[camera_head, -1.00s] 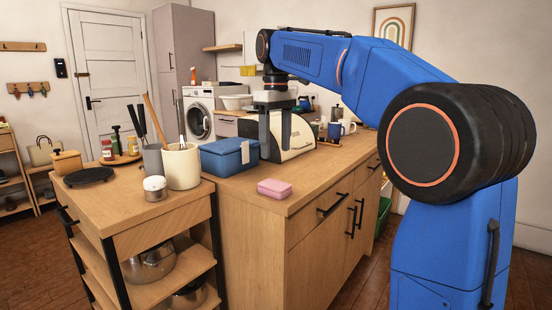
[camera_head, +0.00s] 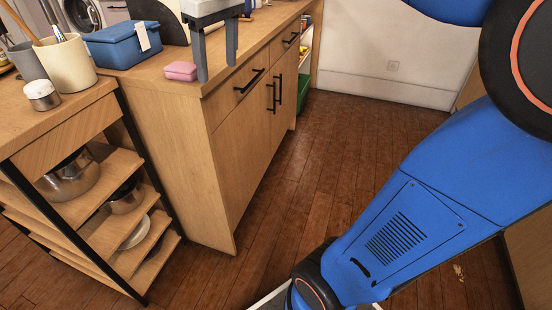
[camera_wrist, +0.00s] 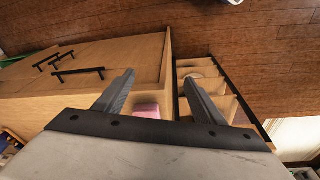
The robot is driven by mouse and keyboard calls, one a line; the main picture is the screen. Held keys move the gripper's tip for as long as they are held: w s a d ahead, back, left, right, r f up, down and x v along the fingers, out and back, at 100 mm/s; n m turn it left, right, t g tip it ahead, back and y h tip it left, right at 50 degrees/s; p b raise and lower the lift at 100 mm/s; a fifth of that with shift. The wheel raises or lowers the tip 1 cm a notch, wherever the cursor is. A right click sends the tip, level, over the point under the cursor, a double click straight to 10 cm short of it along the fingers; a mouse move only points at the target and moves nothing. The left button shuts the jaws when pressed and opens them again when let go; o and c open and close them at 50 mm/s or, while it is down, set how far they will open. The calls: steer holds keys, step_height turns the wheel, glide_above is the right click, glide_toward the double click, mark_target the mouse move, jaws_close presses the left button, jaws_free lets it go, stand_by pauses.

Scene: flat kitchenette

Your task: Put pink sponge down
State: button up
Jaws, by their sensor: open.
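The pink sponge (camera_head: 181,71) lies flat on the wooden counter (camera_head: 150,74), near its front corner. In the wrist view the sponge (camera_wrist: 147,110) shows between the finger bases, partly hidden by the gripper body. My gripper (camera_head: 217,72) is open and empty, its two grey fingers pointing down. In the wrist view the fingertips (camera_wrist: 158,76) are spread apart with nothing held.
A blue box (camera_head: 122,46) stands behind the sponge. A cart with shelves, a cream utensil pot (camera_head: 66,64) and a small jar (camera_head: 42,95) are at left. Black-handled drawers (camera_head: 248,85) front the counter. The wooden floor (camera_head: 290,190) ahead is clear.

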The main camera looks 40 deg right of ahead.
steer(key=s+d+f+m+t, duration=0.2)
steer(key=s+d+f+m, duration=0.1)
steer(key=s+f, duration=1.6)
step_height(320, 180, down, 3)
steer(key=shift+r+m+t, duration=0.15)
steer(key=shift+m+t, duration=0.25)
steer(key=shift+m, duration=0.2)
